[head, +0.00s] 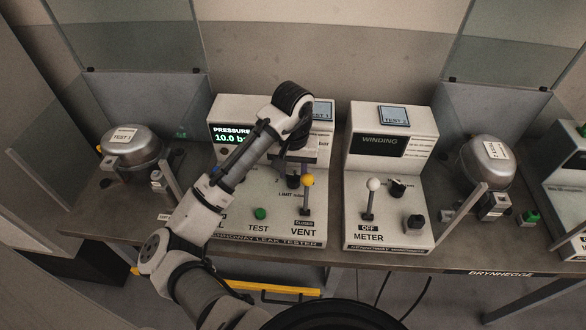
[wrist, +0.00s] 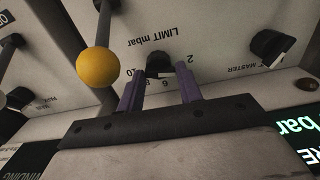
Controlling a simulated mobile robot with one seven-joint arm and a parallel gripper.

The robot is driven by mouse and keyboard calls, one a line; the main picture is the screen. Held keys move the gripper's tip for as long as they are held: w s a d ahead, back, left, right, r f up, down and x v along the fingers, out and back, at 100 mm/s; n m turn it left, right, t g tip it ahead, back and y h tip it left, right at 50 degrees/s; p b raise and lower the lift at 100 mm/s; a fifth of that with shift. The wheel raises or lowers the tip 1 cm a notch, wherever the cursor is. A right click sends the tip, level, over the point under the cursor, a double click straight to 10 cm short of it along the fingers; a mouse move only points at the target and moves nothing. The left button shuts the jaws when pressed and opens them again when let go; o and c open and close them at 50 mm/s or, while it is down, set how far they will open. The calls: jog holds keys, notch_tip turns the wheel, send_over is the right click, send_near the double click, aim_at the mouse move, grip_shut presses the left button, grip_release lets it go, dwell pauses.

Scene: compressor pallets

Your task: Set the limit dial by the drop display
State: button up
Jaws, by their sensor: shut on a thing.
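The leak tester (head: 275,225) stands on the bench at the middle left, and its lit display (head: 231,134) reads PRESSURE and about 10.0, cut off by my arm. No drop reading shows. In the head view, my arm hides most of the dial.
The yellow-knobbed VENT lever (head: 307,181) stands close beside my gripper, and shows in the wrist view (wrist: 98,67). A green TEST button (head: 260,214) is below. A winding meter (head: 388,190) stands to the right. Compressors stand at left (head: 131,147) and right (head: 485,160).

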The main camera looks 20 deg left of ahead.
aim_at(293, 175)
dwell(0.3)
jog(key=o, duration=0.7)
notch_tip(293, 175, up, 14)
jog(key=shift+f+b, duration=0.1)
jog(key=shift+b, duration=0.6)
